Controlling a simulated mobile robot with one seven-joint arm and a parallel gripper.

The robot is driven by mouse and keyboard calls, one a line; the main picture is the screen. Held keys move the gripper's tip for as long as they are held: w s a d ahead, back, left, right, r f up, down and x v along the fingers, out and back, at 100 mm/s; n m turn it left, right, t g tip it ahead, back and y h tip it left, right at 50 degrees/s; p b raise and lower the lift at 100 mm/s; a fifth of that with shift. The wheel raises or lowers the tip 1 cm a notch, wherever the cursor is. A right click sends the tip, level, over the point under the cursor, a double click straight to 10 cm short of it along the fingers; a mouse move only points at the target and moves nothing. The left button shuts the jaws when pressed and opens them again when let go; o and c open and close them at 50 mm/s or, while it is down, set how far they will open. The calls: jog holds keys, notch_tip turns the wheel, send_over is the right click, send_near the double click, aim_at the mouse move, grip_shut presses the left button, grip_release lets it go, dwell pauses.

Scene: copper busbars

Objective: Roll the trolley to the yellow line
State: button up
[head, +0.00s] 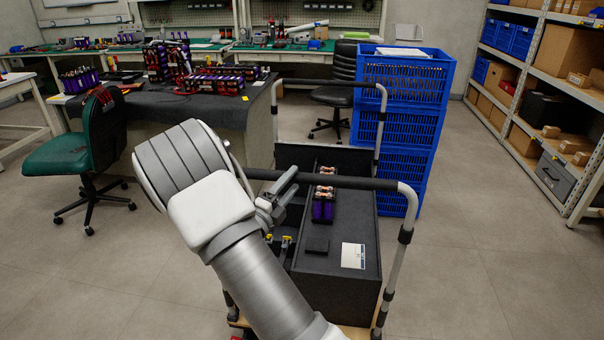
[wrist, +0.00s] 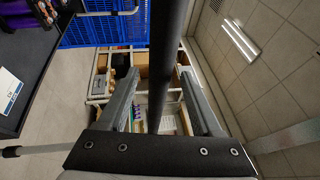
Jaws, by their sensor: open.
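The trolley stands in front of me in the head view, with a black push handle (head: 345,182) on grey posts and a dark grey load deck (head: 350,255). My gripper (head: 278,200) is at the left part of this handle, fingers apart. In the wrist view the black handle bar (wrist: 170,50) runs between the two fingers of my gripper (wrist: 161,85), with gaps on both sides. I cannot tell how deep the bar sits between them. No yellow line shows in either view.
Purple-and-copper parts (head: 323,205) and a white label (head: 353,256) lie on the trolley. Stacked blue crates (head: 400,125) stand just beyond it. A green chair (head: 90,150) and workbench are at left, shelving (head: 545,90) at right. Floor (head: 480,260) at right is clear.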

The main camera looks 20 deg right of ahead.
jog(key=x, duration=0.5)
jog(key=shift+w+d+r+b, duration=0.1)
jog(key=shift+w+d+b, duration=0.1)
jog(key=shift+d+b, duration=0.2)
jog(key=shift+a, duration=0.1)
grip_shut()
dwell(0.9)
